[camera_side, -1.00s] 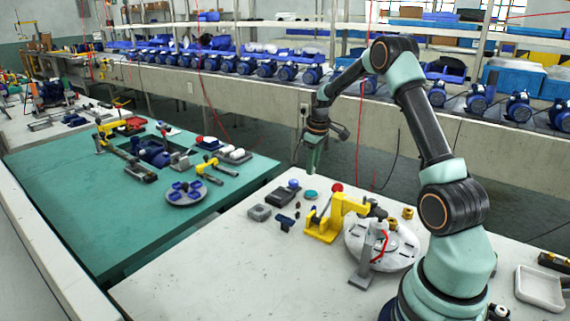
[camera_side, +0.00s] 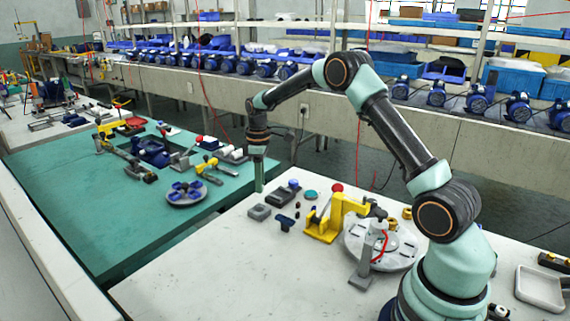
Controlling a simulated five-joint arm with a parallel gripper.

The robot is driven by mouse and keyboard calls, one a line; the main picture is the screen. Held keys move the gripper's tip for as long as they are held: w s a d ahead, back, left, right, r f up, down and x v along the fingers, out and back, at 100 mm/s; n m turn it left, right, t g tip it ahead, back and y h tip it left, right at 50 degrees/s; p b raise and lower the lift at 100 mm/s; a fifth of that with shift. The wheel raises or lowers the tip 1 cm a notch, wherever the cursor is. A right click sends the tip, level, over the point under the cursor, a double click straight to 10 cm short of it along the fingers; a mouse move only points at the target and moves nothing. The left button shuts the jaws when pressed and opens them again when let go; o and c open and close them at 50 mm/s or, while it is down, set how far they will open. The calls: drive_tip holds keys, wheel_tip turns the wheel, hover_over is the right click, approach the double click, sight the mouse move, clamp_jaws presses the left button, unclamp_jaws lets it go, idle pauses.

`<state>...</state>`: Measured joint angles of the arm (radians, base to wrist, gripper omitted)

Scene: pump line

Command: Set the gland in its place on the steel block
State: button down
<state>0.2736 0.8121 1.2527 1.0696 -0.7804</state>
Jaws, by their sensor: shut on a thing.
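My gripper (camera_side: 259,188) points straight down near the back left edge of the pale bench. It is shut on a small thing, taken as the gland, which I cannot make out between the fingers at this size. The steel block (camera_side: 259,212) is a small grey square with a darker round recess in its top. It lies on the bench just below the gripper in the picture. The gripper looks apart from it, but I cannot tell the height exactly.
A dark box (camera_side: 282,198) and a dark blue T-shaped piece (camera_side: 284,223) lie right of the block. A teal disc (camera_side: 311,195), a yellow clamp stand (camera_side: 325,225) and a round grey plate (camera_side: 358,243) stand farther right. The front of the bench (camera_side: 230,275) is clear.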

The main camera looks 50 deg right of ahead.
drive_tip(key=shift+a+f, duration=0.3)
drive_tip(key=shift+f, duration=2.2)
drive_tip(key=shift+f, duration=0.25)
idle(0.6)
drive_tip(key=c, duration=0.6)
unclamp_jaws()
drive_tip(key=shift+c, duration=0.2)
drive_tip(key=shift+r, duration=3.05)
